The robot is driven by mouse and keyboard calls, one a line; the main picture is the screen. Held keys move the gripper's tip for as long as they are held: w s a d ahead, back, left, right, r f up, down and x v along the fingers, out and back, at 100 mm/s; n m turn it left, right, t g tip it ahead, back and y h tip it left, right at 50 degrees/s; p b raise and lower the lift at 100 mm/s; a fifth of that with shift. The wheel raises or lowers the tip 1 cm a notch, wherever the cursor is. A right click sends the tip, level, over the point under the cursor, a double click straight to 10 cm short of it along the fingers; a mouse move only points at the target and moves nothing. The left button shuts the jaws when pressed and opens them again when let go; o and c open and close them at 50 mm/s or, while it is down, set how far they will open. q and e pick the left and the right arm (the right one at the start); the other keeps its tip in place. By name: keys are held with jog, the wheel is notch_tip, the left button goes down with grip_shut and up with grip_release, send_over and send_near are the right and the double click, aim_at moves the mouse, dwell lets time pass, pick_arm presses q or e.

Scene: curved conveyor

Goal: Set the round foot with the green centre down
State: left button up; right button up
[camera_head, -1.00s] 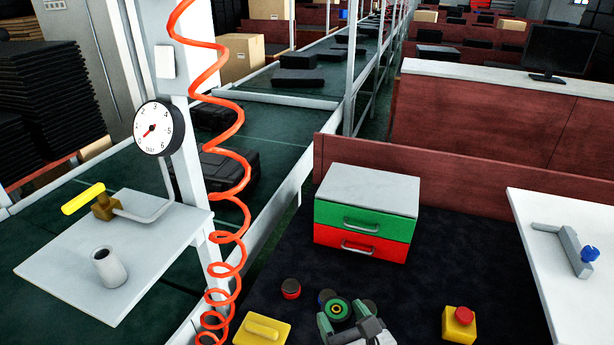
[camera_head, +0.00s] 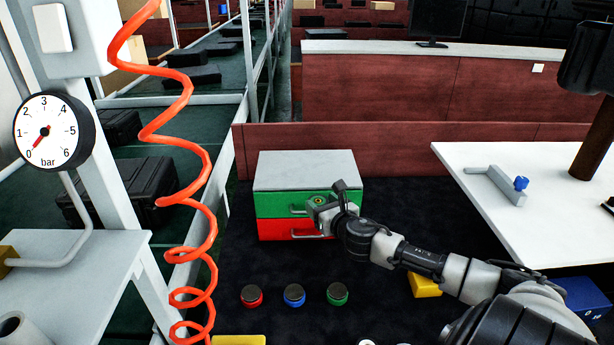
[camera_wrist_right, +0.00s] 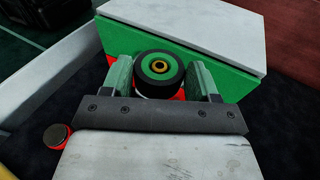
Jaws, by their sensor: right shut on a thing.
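My right gripper (camera_head: 322,204) is shut on the round foot with the green centre (camera_wrist_right: 158,58). In the right wrist view the foot sits between the two fingers, its black rim and green face towards the camera. In the head view it shows only as a small green round (camera_head: 319,198). The gripper is in front of the drawer unit (camera_head: 305,170), which has a green upper and a red lower drawer. I cannot tell the exact gap between them. My left gripper is not in view.
Three dark round pieces with red (camera_head: 252,296), blue (camera_head: 294,295) and green (camera_head: 337,294) rims stand in a row on the dark table. A yellow block (camera_head: 424,285) is partly behind my right arm. An orange coiled hose (camera_head: 205,235) hangs at left. Dark table around the row is clear.

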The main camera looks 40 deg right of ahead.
jog(key=w+d+r+m+g+h+b, duration=0.1)
jog(key=d+r+m+h, duration=0.1)
jog(key=d+r, duration=0.5)
jog(key=w+d+r+m+g+h+b, duration=0.15)
jog(key=d+r, duration=0.35)
jog(key=d, duration=0.5)
jog(key=p, duration=0.2)
send_over(320, 184)
jog(key=shift+n+t+h, duration=0.25)
jog(key=shift+t, duration=0.2)
notch_tip(320, 184, down, 7)
jog(key=shift+r, duration=0.1)
jog(key=shift+w+f, duration=0.1)
jog(key=shift+f, duration=0.15)
notch_tip(320, 184, down, 4)
jog(key=shift+b, duration=0.45)
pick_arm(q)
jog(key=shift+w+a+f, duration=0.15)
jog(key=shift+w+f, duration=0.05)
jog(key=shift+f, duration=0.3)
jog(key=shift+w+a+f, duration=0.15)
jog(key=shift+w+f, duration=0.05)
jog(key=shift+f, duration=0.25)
pick_arm(e)
jog(key=o, duration=1.2)
jog(key=shift+c, duration=0.2)
